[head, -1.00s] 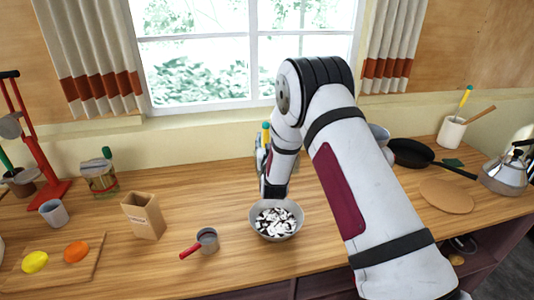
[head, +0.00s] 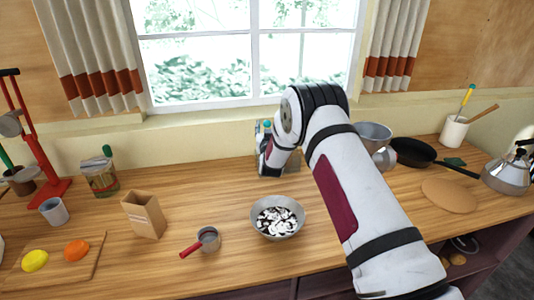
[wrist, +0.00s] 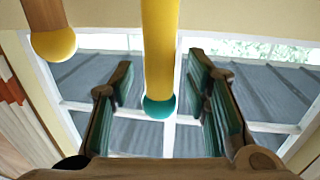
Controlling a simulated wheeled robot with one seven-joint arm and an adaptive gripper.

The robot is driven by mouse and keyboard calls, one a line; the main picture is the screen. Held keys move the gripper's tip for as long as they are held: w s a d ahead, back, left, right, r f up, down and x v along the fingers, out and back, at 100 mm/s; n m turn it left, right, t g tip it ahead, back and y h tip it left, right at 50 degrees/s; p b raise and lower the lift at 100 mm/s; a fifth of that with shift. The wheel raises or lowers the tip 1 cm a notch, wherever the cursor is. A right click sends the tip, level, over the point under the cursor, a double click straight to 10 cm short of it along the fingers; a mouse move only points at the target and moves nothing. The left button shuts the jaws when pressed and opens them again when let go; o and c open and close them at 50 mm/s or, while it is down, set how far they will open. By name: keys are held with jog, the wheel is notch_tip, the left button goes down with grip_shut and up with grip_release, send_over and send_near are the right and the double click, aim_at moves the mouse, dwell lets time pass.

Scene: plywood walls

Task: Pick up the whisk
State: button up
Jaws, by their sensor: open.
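No whisk wires show in any view. In the wrist view a yellow handle with a teal round end (wrist: 160,55) stands between my fingers, and a brown handle with a yellow round end (wrist: 48,30) is at upper left. I cannot tell which, if either, is the whisk's. My gripper (wrist: 162,68) is open, with clear gaps on both sides of the yellow handle. In the head view my wrist is near the wall below the window and hides most of what stands there; a teal tip (head: 267,125) shows beside it.
A grey bowl (head: 257,222) with dark and white contents stands in front of my arm. A small red-handled pan (head: 208,240) and cardboard box (head: 143,216) are left of it. A white crock (head: 453,134) with utensils, a black pan (head: 410,152) and a kettle (head: 508,175) are at right.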

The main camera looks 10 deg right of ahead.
jog(key=shift+c, duration=0.5)
grip_shut()
